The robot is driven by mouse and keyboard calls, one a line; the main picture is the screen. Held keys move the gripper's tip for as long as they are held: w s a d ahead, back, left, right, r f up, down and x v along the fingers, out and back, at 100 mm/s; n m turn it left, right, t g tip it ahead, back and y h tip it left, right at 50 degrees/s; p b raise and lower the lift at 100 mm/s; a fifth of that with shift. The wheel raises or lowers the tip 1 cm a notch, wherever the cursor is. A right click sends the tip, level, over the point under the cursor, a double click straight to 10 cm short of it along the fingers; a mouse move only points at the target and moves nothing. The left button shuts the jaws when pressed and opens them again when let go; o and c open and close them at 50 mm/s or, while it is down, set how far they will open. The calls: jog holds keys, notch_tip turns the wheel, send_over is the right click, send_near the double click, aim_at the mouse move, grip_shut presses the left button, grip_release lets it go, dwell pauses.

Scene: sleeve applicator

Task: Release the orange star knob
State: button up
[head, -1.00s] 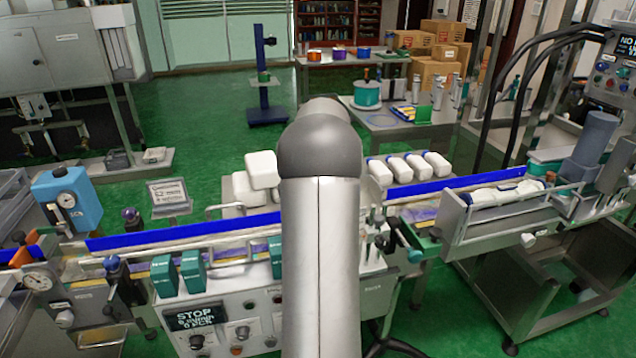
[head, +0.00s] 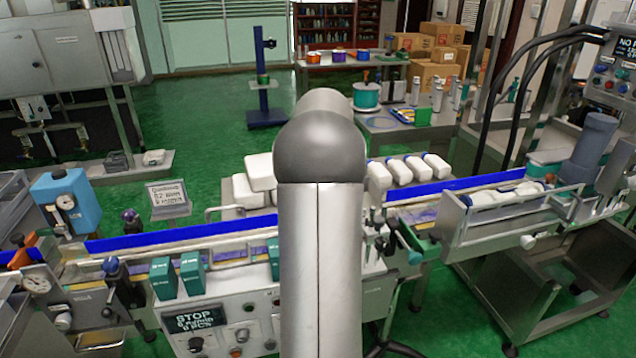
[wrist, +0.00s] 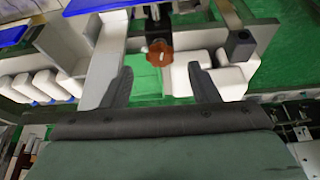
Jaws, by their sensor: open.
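The orange star knob (wrist: 159,53) shows in the wrist view, on a dark stem above the gap between my fingers. My gripper (wrist: 160,85) is open, with its two dark fingertips apart on either side below the knob in the picture. Nothing is between the fingers, and neither finger appears to touch the knob. In the head view my own arm covers the middle of the machine, and I cannot make out my gripper or the star knob there.
Several white bottles (wrist: 45,85) lie left of my gripper in the wrist view. A conveyor with a blue rail (head: 185,234) crosses the head view. Teal boxes (head: 191,273) stand on its near side. A steel trough (head: 500,222) is at right.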

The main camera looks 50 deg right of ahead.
jog(key=v, duration=1.3)
jog(key=shift+w, duration=0.1)
jog(key=w+d+f+m+p, duration=0.1)
jog(key=w+f+p, duration=0.1)
jog(key=f+p, duration=0.2)
jog(key=w+d+f+m+g+p, duration=0.1)
jog(key=d+f+m+p, duration=0.1)
jog(key=f+p, duration=0.3)
jog(key=w+d+f+m+h+p, duration=0.1)
jog(key=w+f+m+p, duration=0.1)
jog(key=f+p, duration=0.2)
jog(key=shift+w+d+f+g, duration=0.1)
jog(key=shift+w+f+g, duration=0.1)
jog(key=shift+f, duration=0.6)
jog(key=shift+w+d+f+g, duration=0.1)
jog(key=shift+f+g, duration=0.1)
jog(key=shift+f, duration=0.55)
jog(key=c, duration=1)
jog(key=shift+f, duration=0.1)
